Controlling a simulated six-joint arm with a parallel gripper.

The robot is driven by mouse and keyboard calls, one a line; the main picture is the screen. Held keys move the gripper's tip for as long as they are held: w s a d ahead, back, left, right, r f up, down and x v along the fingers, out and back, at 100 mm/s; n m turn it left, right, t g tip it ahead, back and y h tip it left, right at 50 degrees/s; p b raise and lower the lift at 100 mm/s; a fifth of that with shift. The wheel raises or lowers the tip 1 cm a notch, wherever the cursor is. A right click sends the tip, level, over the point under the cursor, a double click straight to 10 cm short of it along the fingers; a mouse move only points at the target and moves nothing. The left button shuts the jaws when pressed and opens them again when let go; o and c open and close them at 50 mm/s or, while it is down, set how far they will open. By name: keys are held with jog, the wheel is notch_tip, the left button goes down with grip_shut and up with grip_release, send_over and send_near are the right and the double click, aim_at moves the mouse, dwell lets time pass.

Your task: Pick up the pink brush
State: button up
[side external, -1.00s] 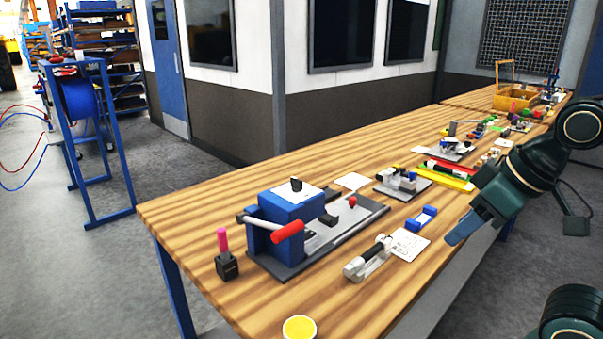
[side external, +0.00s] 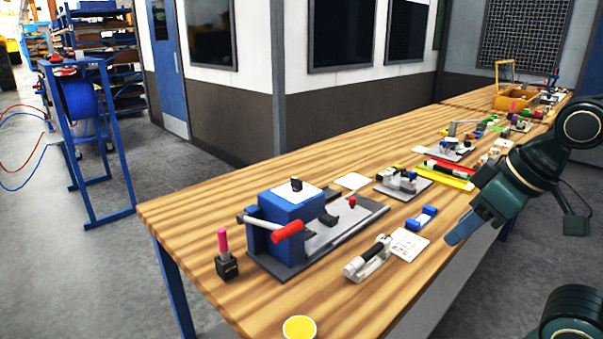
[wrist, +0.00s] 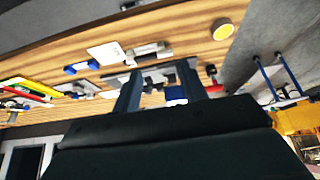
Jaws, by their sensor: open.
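A pink brush (side external: 223,240) stands upright in a small black block (side external: 227,266) near the left end of the bench, left of the blue fixture. Another small pink upright thing (side external: 513,107) shows far back on the bench; it is too small to tell what it is. My gripper (side external: 460,229) is at the right, over the bench's front edge, well apart from the pink brush. In the wrist view my gripper's two fingers (wrist: 160,80) are spread with nothing clearly between them. A small dark and reddish thing (wrist: 211,71) shows right of the fingers, too blurred to identify.
A blue fixture (side external: 290,212) with a red-handled lever stands right of the brush. A clamp with a black cylinder (side external: 370,258), a white card (side external: 408,245) and a blue bracket (side external: 422,218) lie nearer my gripper. A yellow disc (side external: 299,328) lies at the front edge.

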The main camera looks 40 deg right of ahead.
jog(key=w+a+r+n+g, duration=0.15)
jog(key=w+r+n, duration=0.25)
jog(key=w+r, duration=0.55)
jog(key=n+g, duration=0.4)
jog(key=n, duration=1)
send_over(219, 230)
notch_tip(219, 230, down, 11)
jog(key=shift+r, duration=0.2)
jog(key=shift+f, duration=0.1)
jog(key=shift+f, duration=4.2)
jog(key=shift+f, duration=0.1)
